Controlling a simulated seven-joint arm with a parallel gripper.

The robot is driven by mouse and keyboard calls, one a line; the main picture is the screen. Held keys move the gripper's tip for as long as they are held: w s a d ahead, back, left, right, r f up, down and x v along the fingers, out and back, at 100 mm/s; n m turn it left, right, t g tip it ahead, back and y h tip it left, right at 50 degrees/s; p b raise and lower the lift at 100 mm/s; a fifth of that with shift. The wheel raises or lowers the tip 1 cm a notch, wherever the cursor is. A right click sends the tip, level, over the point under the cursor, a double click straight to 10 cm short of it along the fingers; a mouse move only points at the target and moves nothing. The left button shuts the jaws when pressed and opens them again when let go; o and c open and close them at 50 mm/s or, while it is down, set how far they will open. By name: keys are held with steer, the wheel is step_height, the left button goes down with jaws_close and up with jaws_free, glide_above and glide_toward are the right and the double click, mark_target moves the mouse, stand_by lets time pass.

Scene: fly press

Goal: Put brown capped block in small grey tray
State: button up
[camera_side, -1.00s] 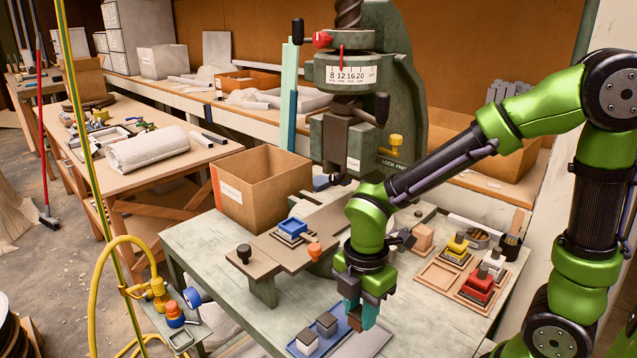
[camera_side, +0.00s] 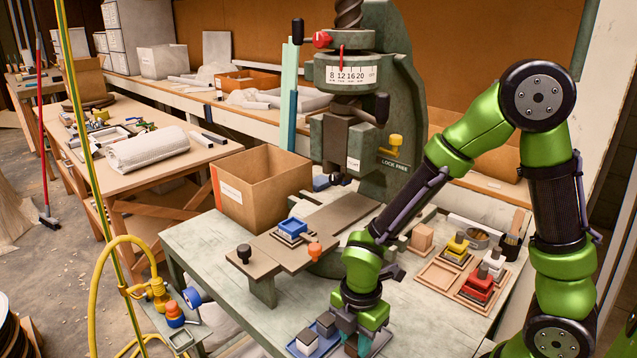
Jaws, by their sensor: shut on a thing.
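I cannot tell whether the block touches the tray or bench.
The blue tray holds a pale-topped block (camera_side: 306,340) and a grey-topped block (camera_side: 326,324). The press (camera_side: 352,130) stands behind, with a blue block (camera_side: 292,227) on its plate. Right are an empty wooden tray (camera_side: 440,277), yellow (camera_side: 457,247) and red (camera_side: 480,284) blocks, and a cardboard box (camera_side: 262,190) behind left.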

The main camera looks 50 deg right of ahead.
steer(key=shift+f, duration=0.15)
steer(key=o, duration=1)
step_height(320, 180, up, 12)
step_height(320, 180, up, 6)
steer(key=m+t, duration=0.3)
steer(key=m, duration=0.6)
glide_above(356, 343)
steer(key=s+d, duration=0.1)
steer(key=d, duration=0.2)
steer(key=d+r+m+t, duration=0.1)
steer(key=m, duration=0.3)
steer(key=s+d+r+m+t+y, duration=0.1)
steer(key=r+m, duration=0.1)
steer(key=m, duration=0.2)
steer(key=s+r+m+t+y, duration=0.1)
steer(key=r+m+t, duration=0.1)
steer(key=m, duration=0.3)
steer(key=shift+s+d, duration=0.25)
steer(key=shift+d, duration=0.15)
steer(key=shift+o, duration=0.5)
